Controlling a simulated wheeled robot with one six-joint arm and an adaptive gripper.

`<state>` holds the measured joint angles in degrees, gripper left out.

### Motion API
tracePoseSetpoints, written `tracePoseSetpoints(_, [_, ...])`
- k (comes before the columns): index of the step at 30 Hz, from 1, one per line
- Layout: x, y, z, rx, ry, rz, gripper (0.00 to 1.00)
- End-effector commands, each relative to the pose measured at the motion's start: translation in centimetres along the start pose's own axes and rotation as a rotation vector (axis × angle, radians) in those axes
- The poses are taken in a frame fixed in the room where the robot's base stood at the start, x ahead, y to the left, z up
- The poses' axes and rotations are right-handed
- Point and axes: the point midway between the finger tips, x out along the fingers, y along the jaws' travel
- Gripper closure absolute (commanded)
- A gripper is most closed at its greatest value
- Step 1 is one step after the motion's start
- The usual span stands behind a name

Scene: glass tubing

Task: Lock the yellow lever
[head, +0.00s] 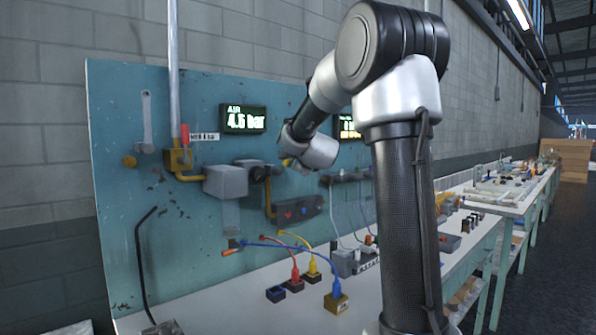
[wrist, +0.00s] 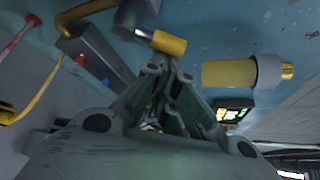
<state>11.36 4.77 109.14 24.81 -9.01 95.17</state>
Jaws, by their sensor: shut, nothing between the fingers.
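In the wrist view a short yellow grip (wrist: 168,43) on a grey stem looks like the yellow lever. It lies just beyond my gripper's fingertips (wrist: 168,78); I cannot tell whether they touch it. My gripper is shut and empty. In the head view a small yellow piece (head: 287,162) shows beside my wrist, near the grey box (head: 226,181) on the teal panel (head: 120,220). My own wrist hides the fingers there. A larger yellow cylinder with a brass end (wrist: 240,72) is to the right in the wrist view.
A lit air gauge (head: 244,119) is on the panel above the grey box. A yellow valve with a red handle (head: 180,152) is at left. Coloured cables (head: 296,262) run to blocks on the bench. A black rod (head: 141,265) stands at front left.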

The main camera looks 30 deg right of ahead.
Motion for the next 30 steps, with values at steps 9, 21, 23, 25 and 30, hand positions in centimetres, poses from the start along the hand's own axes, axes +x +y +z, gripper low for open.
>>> tracePoseSetpoints(9, [-0.3,-0.7,0.5,-0.223,0.002,-0.129,1.00])
tracePoseSetpoints(21, [-0.9,-1.1,1.5,-0.414,0.003,-0.243,1.00])
tracePoseSetpoints(23, [-1.0,-1.1,1.6,-0.416,0.003,-0.244,1.00])
tracePoseSetpoints(25, [-1.0,-1.2,1.6,-0.415,0.003,-0.245,1.00])
tracePoseSetpoints(30, [-1.1,-1.2,1.7,-0.415,0.003,-0.244,1.00])
